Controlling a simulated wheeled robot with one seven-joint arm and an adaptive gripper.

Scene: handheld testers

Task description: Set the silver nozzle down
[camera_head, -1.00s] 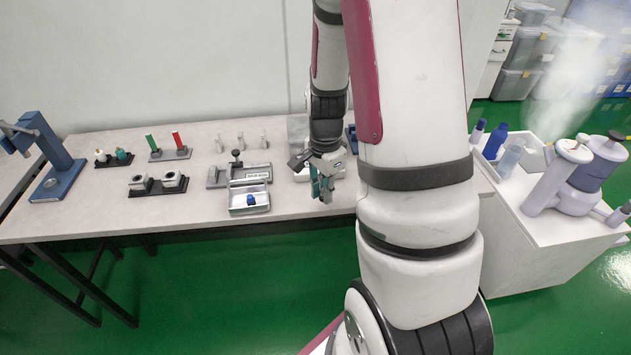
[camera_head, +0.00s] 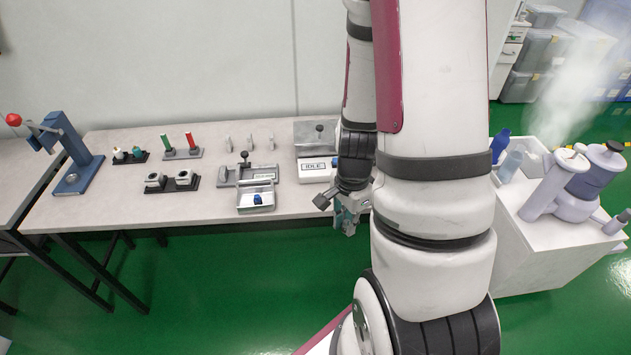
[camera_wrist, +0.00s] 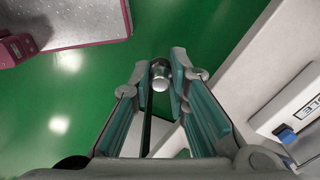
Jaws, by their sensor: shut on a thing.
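The silver nozzle (camera_wrist: 160,75) is a small shiny cylinder held between the fingertips of my gripper (camera_wrist: 161,77) in the wrist view. The gripper is shut on it, with green floor showing behind. In the head view my gripper (camera_head: 347,218) hangs at the front edge of the table (camera_head: 110,200), in front of the white IDLE box (camera_head: 312,172). The nozzle cannot be made out in the head view. My arm hides the table's right end.
An open tray (camera_head: 257,208) with a blue piece (camera_head: 258,198) stands left of my gripper. A grey fixture (camera_head: 232,178), black holders (camera_head: 172,187) and a blue press (camera_head: 75,160) stand farther left. A white side cabinet (camera_head: 550,245) bears bottles at right. Bare tabletop lies along the front left.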

